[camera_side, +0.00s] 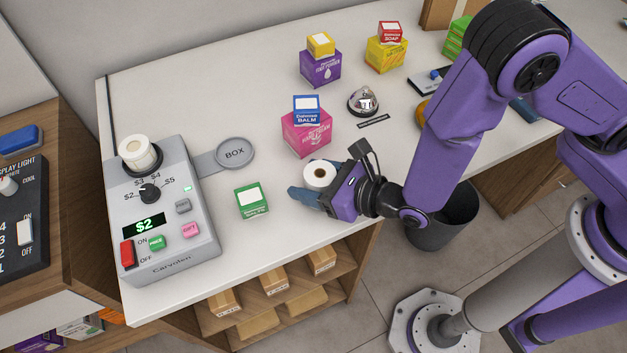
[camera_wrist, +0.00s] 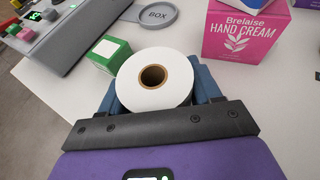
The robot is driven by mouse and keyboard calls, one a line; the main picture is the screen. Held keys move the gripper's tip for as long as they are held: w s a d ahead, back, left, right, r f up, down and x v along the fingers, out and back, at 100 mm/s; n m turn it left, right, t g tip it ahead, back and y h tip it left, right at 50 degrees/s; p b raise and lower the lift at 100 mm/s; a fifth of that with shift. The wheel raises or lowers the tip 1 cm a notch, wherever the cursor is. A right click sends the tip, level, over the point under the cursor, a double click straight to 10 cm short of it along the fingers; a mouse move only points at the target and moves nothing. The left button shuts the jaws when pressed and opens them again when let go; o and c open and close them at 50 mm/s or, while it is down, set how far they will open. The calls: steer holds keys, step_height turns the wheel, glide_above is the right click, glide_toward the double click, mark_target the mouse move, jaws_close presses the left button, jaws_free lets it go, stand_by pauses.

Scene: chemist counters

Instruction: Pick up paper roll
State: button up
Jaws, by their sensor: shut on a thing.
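The white paper roll (camera_side: 320,175) with a brown core is near the front edge of the white counter (camera_side: 180,97). My gripper (camera_side: 313,190) is around it, its blue fingers on both sides of the roll. In the wrist view the paper roll (camera_wrist: 158,82) sits between the two blue fingers of my gripper (camera_wrist: 155,92), its core facing up. The fingers are shut on it. The roll's lower part is hidden, and I cannot tell whether it touches the counter.
A green box (camera_side: 252,201) stands left of the roll. A pink hand cream box (camera_side: 307,137) with a blue balm box (camera_side: 307,111) on top stands behind it. The grey price machine (camera_side: 180,240) with a BOX pad (camera_side: 235,153) is at left. A bell (camera_side: 363,101) stands behind right.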

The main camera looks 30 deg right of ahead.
step_height(320, 180, up, 2)
steer(key=shift+r, duration=0.15)
steer(key=s+d+r, duration=0.9)
steer(key=d, duration=0.1)
steer(key=shift+s+d+r, duration=0.15)
steer(key=shift+s+r, duration=0.1)
steer(key=shift+r, duration=0.1)
